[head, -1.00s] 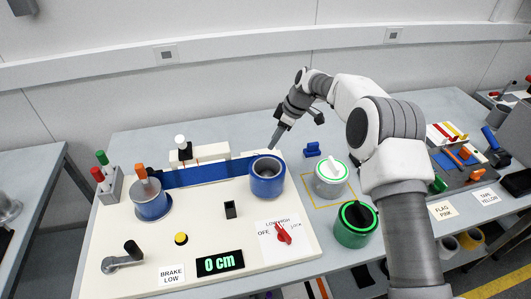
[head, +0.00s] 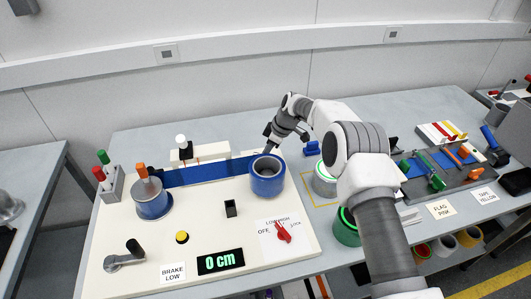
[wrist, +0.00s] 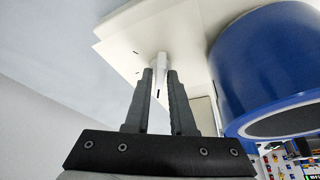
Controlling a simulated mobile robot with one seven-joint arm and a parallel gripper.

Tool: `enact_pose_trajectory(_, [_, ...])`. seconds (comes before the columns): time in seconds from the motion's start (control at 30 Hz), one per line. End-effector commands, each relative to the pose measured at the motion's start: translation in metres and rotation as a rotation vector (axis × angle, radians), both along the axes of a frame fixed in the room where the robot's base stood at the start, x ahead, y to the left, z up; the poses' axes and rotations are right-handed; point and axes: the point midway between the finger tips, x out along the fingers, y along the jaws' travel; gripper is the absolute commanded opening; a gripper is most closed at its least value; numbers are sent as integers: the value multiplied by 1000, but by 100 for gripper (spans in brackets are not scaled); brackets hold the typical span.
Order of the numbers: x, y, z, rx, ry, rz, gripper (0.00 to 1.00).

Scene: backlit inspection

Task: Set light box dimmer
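In the wrist view a slim white upright piece (wrist: 160,64) shows between my two fingertips, over a cream-white panel (wrist: 125,50). I cannot tell whether it is the dimmer's handle, or whether the fingers touch it. The fingers stand a narrow gap apart. In the head view my gripper (head: 270,150) reaches down just behind the blue roll (head: 267,184), at the right end of a white panel. The roll and my wrist hide the fingertips' surroundings there. A white box (head: 210,151) with a white-topped knob (head: 181,140) stands behind the blue strip (head: 205,173).
The blue roll also stands close on the right in the wrist view (wrist: 270,70). The cream board carries a red selector (head: 283,232), a yellow button (head: 182,237), a crank and a "0 cm" display (head: 220,261). Green-ringed cans (head: 325,184) stand right, partly behind my arm.

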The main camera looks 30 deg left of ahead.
Motion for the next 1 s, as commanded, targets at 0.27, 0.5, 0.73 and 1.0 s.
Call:
enact_pose_trajectory(0.27, [0,0,0,0,0,0,0])
enact_pose_trajectory(0.5, [0,0,0,0,0,-8,0])
enact_pose_trajectory(0.73, [-1,-1,-2,-1,-1,-82,0])
enact_pose_trajectory(1.0, [-5,0,-3,0,-3,-287,0])
